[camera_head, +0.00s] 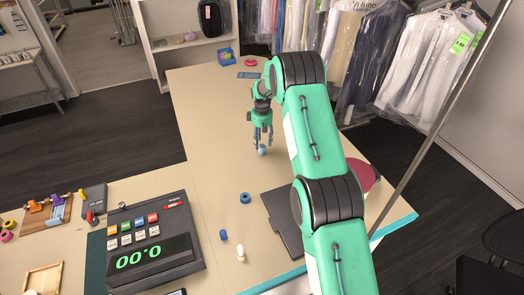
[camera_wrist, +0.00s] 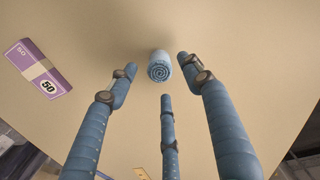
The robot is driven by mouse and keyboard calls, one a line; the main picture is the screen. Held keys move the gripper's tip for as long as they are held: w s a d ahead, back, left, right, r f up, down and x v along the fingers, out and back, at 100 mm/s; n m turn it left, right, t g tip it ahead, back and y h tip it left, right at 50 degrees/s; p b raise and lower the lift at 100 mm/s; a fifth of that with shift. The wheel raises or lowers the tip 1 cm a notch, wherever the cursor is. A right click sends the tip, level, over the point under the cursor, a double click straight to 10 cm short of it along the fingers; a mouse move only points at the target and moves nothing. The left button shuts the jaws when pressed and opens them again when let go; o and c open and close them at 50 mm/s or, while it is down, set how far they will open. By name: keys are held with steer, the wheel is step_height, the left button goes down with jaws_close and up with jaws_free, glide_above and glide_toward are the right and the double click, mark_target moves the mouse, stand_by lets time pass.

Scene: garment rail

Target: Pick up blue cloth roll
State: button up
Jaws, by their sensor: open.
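The blue cloth roll (camera_wrist: 159,67) shows its spiral end in the wrist view. It lies on the beige table, beyond the tips of my gripper's fingers. In the head view the small light-blue roll (camera_head: 262,151) is just below my gripper (camera_head: 262,137), which points down over the table. In the wrist view my gripper (camera_wrist: 155,80) has its fingers spread apart, with the roll lying between the outer two tips. The fingers hold nothing.
A purple banknote bundle (camera_wrist: 39,69) lies left of the roll in the wrist view. The table around the roll is clear.

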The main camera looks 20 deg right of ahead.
mark_target(262, 145)
steer(key=shift+f, duration=0.15)
steer(key=shift+f+p, duration=0.35)
steer(key=shift+f, duration=2.25)
steer(key=c, duration=0.9)
